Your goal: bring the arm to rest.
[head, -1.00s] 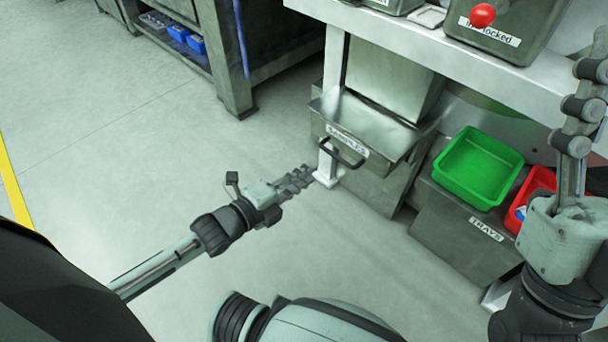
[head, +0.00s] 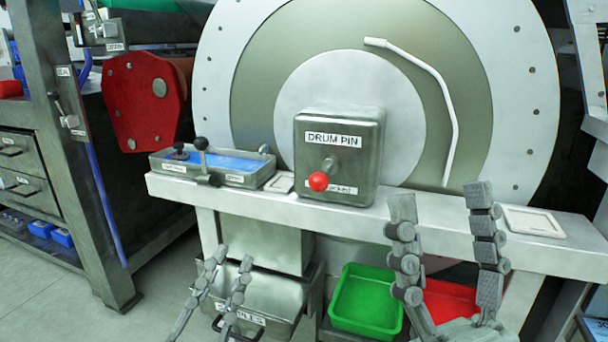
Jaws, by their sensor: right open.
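My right gripper (head: 446,243) is raised in front of the shelf's right part, fingers spread and empty. My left gripper (head: 230,262) is lower, in front of the samples drawer (head: 275,297). Its two fingers stand apart with nothing visible between them. The large drum (head: 510,90) fills the back. A grey box labelled "DRUM PIN" (head: 338,150) stands on the shelf (head: 310,215), with a red-knobbed lever (head: 319,181) pointing down over its lower label, which is partly hidden.
Below the shelf are a green tray (head: 366,303) and a red tray (head: 450,302), partly behind my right gripper. A small control box (head: 236,178) with black knobs sits on the shelf's left. A dark workbench (head: 95,190) stands at left. Floor shows at lower left.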

